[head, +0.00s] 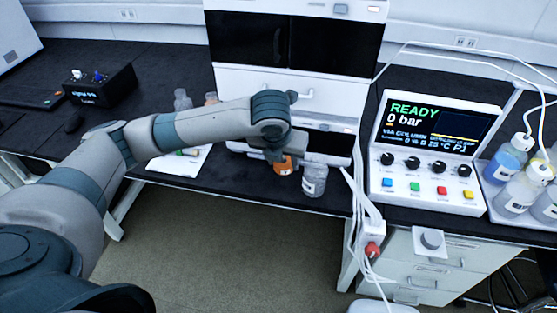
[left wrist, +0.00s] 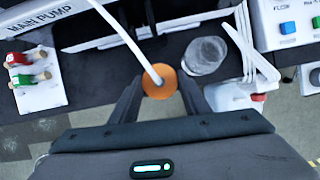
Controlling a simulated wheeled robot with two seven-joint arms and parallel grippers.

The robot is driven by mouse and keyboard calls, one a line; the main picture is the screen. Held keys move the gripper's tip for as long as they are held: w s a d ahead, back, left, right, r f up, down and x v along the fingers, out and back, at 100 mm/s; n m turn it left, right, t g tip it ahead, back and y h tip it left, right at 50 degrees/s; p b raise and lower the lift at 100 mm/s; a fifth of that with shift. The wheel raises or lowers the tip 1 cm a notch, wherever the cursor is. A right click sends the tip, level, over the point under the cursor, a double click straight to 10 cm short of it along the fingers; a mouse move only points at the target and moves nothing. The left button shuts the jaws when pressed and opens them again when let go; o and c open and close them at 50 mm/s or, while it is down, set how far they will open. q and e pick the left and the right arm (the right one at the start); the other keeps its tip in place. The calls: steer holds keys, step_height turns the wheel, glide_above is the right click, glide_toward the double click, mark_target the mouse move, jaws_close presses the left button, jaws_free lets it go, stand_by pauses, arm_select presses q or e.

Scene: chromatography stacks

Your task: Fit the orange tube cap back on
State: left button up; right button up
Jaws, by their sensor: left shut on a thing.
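The orange tube cap (left wrist: 159,84) is a round disc between the fingertips of my left gripper (left wrist: 160,88), which is shut on it. A white tube rises from its middle. In the head view, orange (head: 284,166) with a pale patch shows just under my left gripper (head: 277,154); I cannot tell whether something stands below it. A clear bottle (head: 314,181) stands upright close to its right at the bench's front edge. In the left wrist view that bottle (left wrist: 205,56) shows a grey round top with no orange on it. My right gripper is not in view.
A white instrument stack (head: 230,80) stands behind. The control box (head: 432,170) is to the right, with hanging white tubes (head: 352,195) between it and the bottle. A white board with coloured fittings (head: 180,160) lies left. More bottles (head: 518,180) stand far right.

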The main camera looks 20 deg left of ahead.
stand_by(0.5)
arm_select(q)
steer(key=s+f+n, duration=0.1)
steer(key=n, duration=0.1)
steer(key=s+f+n+y, duration=0.1)
steer(key=n, duration=0.1)
steer(key=shift+d+y, duration=0.3)
steer(key=shift+d, duration=0.1)
steer(key=s+d+f+n+g, duration=0.1)
steer(key=s+f+n+g, duration=0.1)
steer(key=n, duration=0.8)
steer(key=s+d+f+n+g+h, duration=0.1)
steer(key=s+f+n+g, duration=0.1)
steer(key=s+n+g, duration=0.2)
steer(key=s+d+f+n+g+h, duration=0.1)
steer(key=s+f+n+g, duration=0.2)
steer(key=s+n, duration=0.5)
steer(key=shift+s+n, duration=0.2)
steer(key=shift+n, duration=3.9)
